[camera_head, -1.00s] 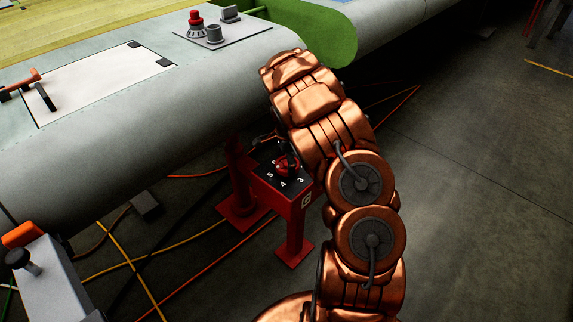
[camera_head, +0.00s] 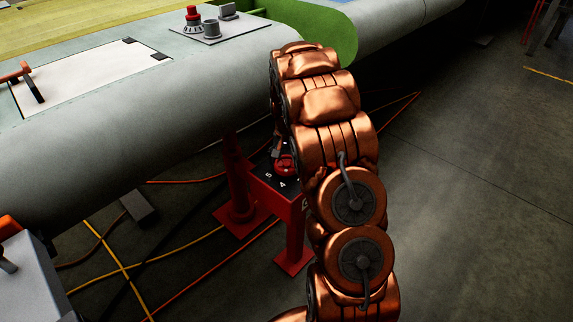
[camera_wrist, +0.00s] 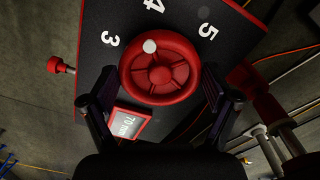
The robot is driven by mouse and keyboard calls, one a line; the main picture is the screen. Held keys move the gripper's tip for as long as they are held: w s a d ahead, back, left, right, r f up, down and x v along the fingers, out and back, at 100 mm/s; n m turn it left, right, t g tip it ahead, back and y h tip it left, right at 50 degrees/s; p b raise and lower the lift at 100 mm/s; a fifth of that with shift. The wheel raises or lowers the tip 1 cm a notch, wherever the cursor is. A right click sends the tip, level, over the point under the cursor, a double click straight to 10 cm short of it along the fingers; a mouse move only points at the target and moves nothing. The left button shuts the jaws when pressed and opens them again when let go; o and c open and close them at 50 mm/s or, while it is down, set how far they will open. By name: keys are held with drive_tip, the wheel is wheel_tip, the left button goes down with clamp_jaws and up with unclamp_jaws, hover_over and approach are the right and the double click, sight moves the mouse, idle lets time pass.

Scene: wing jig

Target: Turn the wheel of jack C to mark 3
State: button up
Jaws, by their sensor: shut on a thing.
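The red jack (camera_head: 293,225) stands on the floor below the wing's rounded edge, its letter mostly hidden by my arm. Its red wheel (camera_head: 286,166) sits on a black dial plate, where 5 and 4 show. In the wrist view the wheel (camera_wrist: 170,92) has a white dot (camera_wrist: 150,46) at its rim. The dot lies between the 4 (camera_wrist: 153,5) and the 3 (camera_wrist: 110,39), nearer the 4. My gripper (camera_wrist: 160,80) is shut on the wheel, one dark finger on each side. In the head view my arm hides most of the gripper.
A red-framed plate reading 70 (camera_wrist: 130,123) is beside the wheel. A red knob (camera_wrist: 56,65) sticks out from the jack's side. The wing (camera_head: 150,110) overhangs close by. Orange and yellow cables (camera_head: 125,270) cross the floor. Open floor (camera_head: 480,190) lies right.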

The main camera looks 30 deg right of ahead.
sight(287, 163)
drive_tip(key=n+b, duration=0.1)
drive_tip(key=n, duration=0.4)
drive_tip(key=shift+n+b, duration=0.3)
drive_tip(key=shift+b, duration=0.05)
drive_tip(key=shift+d+r+n+b, duration=0.15)
drive_tip(key=shift+n+b, duration=0.15)
drive_tip(key=shift+n, duration=1.8)
drive_tip(key=o, duration=0.9)
wheel_tip(287, 163, up, 12)
